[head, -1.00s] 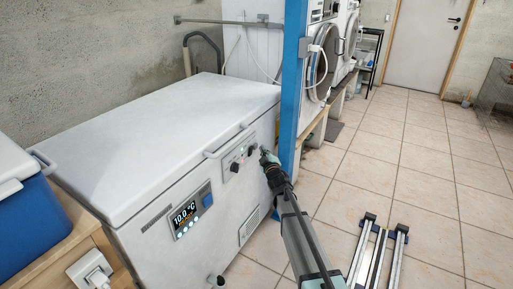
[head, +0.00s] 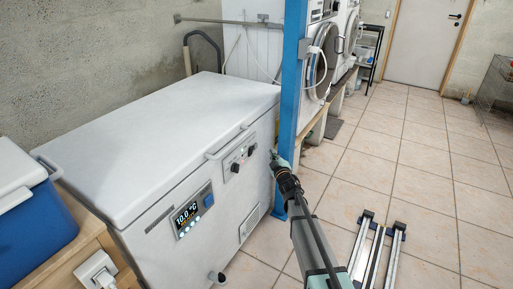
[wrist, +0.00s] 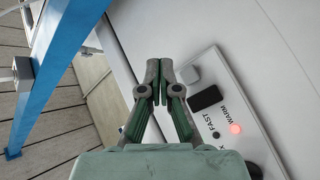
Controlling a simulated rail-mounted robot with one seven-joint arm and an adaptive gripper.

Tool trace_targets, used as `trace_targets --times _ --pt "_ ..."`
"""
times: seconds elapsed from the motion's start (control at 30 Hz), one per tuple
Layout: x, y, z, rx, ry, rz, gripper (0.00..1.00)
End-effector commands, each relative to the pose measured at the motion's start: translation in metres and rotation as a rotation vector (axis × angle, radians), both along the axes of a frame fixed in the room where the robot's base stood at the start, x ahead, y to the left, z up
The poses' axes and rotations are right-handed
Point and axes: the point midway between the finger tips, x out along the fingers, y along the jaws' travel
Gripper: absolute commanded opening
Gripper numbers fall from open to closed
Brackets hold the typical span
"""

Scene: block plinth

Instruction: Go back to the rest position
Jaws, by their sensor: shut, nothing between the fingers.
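My gripper (head: 272,154) is shut and empty, near the right end of the white chest freezer's (head: 140,215) front face, beside the blue post. In the wrist view my gripper (wrist: 160,62) has its fingertips together, in front of the freezer's control panel (wrist: 240,125). That panel carries a dark rocker switch (wrist: 205,98), a grey knob or button (wrist: 188,75), the words FAST and WARM, and a lit red lamp (wrist: 235,128). In the head view the panel (head: 238,158) is clear of the gripper, and a separate display (head: 190,213) reads 10.0 °C.
A blue post (head: 291,95) stands close behind my gripper. Washing machines (head: 321,65) line the back. Metal rails (head: 378,250) lie on the tiled floor at right. A blue cooler (head: 35,225) sits on a wooden bench at left.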

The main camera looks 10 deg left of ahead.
Motion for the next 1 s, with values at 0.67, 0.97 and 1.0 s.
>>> trace_targets --times 0.67,0.97,1.0 --pt "-0.029 -0.056 -0.103 0.055 0.476 -0.244 0.0" --pt "-0.158 -0.133 -0.249 0.076 1.008 -0.522 0.0" --pt "-0.179 -0.142 -0.265 0.075 1.072 -0.555 0.0"
